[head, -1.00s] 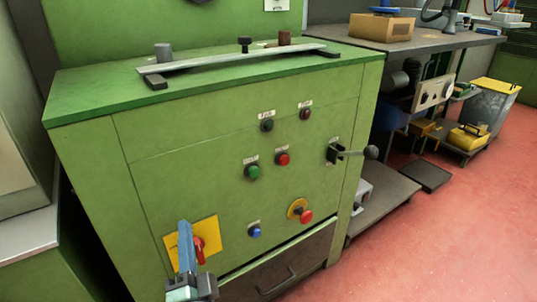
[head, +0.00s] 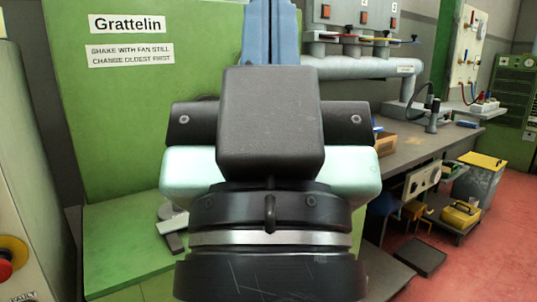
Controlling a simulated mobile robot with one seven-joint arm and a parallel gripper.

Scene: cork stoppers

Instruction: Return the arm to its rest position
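My gripper (head: 270,32) stands upright, large and close to the head camera, near the middle of the picture. The arm covers most of the green machine's top (head: 110,245).
A green back panel (head: 130,120) with a "Grattelin" sign (head: 113,23) rises behind at left. A grey bench (head: 440,140) with a pipe (head: 350,68) is at right. A grey cabinet with a red button (head: 8,262) is close at far left. Red floor (head: 440,270) shows at right.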

